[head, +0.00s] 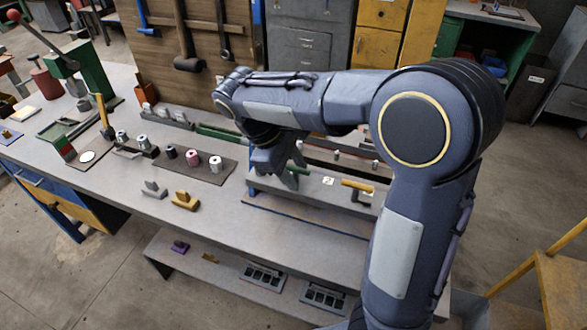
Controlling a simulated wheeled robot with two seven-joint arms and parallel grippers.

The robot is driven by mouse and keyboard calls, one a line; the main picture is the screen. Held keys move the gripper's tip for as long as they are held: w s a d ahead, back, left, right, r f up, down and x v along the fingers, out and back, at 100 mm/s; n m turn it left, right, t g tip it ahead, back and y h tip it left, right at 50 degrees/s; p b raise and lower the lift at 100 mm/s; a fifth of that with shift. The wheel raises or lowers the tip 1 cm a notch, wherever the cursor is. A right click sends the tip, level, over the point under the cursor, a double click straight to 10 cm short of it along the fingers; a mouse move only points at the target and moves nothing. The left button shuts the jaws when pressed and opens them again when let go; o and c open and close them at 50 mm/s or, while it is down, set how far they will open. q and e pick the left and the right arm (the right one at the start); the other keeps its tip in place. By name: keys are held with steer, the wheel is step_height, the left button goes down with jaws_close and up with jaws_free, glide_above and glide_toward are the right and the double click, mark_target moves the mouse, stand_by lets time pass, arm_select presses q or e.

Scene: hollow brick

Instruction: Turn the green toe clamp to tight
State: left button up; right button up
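My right arm reaches in from the lower right across the bench. My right gripper (272,164) points down at the left part of a long grey fixture (315,191) with a blue end. A small green handle (298,170), which looks like the green toe clamp, shows just right of the gripper. The gripper partly hides this area, so I cannot tell whether they touch. Whether the fingers are open or shut is unclear. A yellow handle (357,185) sits on the fixture further right. My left gripper is not in view.
A dark mat (211,177) with several small spools lies left of the fixture. A yellow block (185,201) and a grey block (153,190) stand at the bench front. A green lever press (92,70) stands at the far left. The bench front edge is mostly clear.

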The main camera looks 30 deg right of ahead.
steer(key=shift+c, duration=0.3)
jaws_close()
steer(key=shift+n, duration=0.4)
steer(key=n+t+p, duration=0.1)
steer(key=n, duration=0.2)
steer(key=shift+s+r+n+t+p, duration=0.1)
steer(key=shift+n+t+p, duration=0.2)
steer(key=shift+t+p, duration=0.1)
steer(key=n+t, duration=0.1)
steer(key=n, duration=0.2)
steer(key=n+t+p, duration=0.1)
steer(key=n, duration=0.2)
steer(key=shift+s+t+p, duration=0.1)
steer(key=shift+t+p, duration=0.2)
steer(key=shift+t, duration=0.1)
steer(key=n+t+y+p, duration=0.1)
steer(key=n, duration=0.3)
steer(key=shift+d+n+p, duration=0.15)
steer(key=shift+n+p, duration=0.15)
steer(key=shift+p, duration=0.05)
steer(key=shift+n+t+y+p, duration=0.5)
steer(key=shift+n+y+p, duration=0.25)
steer(key=shift+n, duration=0.75)
